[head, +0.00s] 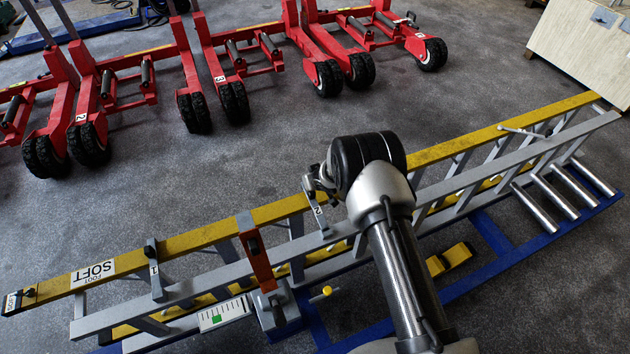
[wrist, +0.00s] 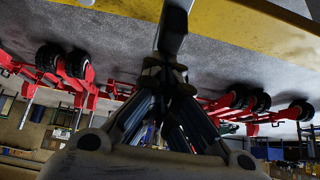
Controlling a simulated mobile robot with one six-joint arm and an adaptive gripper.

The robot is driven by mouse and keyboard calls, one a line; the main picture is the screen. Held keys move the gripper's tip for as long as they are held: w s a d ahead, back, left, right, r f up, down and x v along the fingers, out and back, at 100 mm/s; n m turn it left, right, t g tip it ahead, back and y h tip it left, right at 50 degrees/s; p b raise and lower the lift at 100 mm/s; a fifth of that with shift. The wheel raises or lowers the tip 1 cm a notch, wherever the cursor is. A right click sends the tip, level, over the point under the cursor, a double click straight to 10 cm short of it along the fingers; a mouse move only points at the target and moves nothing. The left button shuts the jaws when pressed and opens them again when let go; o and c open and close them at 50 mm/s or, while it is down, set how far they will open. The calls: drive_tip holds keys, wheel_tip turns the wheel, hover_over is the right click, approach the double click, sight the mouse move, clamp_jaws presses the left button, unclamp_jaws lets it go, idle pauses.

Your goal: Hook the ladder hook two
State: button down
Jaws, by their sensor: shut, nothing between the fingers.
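The ladder lies on its side across the head view, with a yellow rail (head: 460,145) and grey rails (head: 190,288). Ladder hook two (head: 321,221), a grey strap labelled 2, lies across the yellow rail near the middle, its lower end by the grey rail. My gripper (head: 311,184) is at the upper end of hook two, partly hidden by my wrist. In the wrist view my gripper (wrist: 166,68) is shut, its tips close under a dark strap (wrist: 172,28) beside the yellow rail (wrist: 250,25). I cannot tell whether they touch or whether the hook is fully seated.
Hook one (head: 154,270) spans the rails at left. A red-orange lever (head: 258,262) stands right of it. A blue frame (head: 490,232) lies under the ladder. Red trolley jacks (head: 85,95) stand behind, with open grey floor between. A pale cabinet (head: 585,45) is at top right.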

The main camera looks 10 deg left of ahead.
drive_tip(key=v, duration=0.8)
drive_tip(key=shift+s+d, duration=0.2)
drive_tip(key=shift+s, duration=0.15)
drive_tip(key=shift+r, duration=0.1)
